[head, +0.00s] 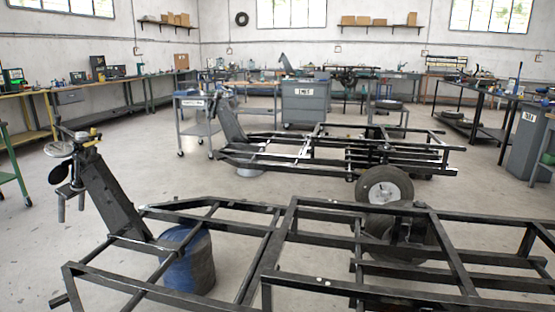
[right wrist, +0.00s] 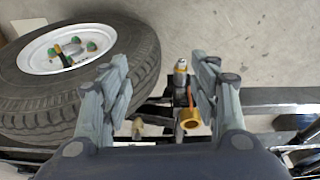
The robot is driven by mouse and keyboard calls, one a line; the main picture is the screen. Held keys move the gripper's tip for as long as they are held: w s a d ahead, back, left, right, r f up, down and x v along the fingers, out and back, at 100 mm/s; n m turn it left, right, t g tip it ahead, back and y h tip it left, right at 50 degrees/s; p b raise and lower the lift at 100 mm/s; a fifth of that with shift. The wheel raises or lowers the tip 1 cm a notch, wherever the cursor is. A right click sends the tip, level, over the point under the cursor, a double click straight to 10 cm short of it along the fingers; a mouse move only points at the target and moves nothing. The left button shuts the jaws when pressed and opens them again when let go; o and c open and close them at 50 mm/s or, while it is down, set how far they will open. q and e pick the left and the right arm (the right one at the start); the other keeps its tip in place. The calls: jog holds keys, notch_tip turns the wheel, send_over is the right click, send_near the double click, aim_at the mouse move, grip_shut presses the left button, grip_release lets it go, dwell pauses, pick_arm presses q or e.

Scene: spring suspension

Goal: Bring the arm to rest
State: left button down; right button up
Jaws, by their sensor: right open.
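My right gripper (right wrist: 161,70) shows in the right wrist view with its two grey fingers spread apart and nothing gripped. Past and between the fingers, nearer the right one, is a small upright metal part (right wrist: 181,72) with a silver top. A brass-coloured ring-like part (right wrist: 190,119) sits just below it, near the right finger. I cannot tell whether either finger touches them. Neither of my arms shows in the head view, and my left gripper is in no view.
A wheel (right wrist: 141,58) lies close beside the left finger. In the head view a black frame (head: 330,207) fills the foreground, with a blue drum (head: 188,262) under it and a wheel (head: 384,186) behind. A second frame (head: 330,150) stands farther back. Open floor (head: 40,240) lies at left.

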jog(key=s+a+r+n+y, duration=0.1)
jog(key=s+a+r+n, duration=0.25)
jog(key=s, duration=0.35)
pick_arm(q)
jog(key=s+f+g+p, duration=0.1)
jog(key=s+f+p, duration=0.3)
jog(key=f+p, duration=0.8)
pick_arm(e)
jog(key=s+f, duration=0.4)
jog(key=f, duration=0.8)
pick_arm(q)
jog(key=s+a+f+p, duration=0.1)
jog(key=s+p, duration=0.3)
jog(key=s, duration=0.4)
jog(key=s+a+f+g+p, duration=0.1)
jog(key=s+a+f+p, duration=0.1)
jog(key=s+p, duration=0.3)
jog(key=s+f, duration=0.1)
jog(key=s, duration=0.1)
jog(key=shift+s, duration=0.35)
pick_arm(e)
jog(key=s+d+f+g, duration=0.1)
jog(key=s+f, duration=0.1)
jog(key=s, duration=0.5)
jog(key=s+d+f+n, duration=0.1)
jog(key=s+f, duration=0.1)
jog(key=s, duration=0.6)
jog(key=shift+d+f+g, duration=0.15)
jog(key=shift+d+g, duration=0.25)
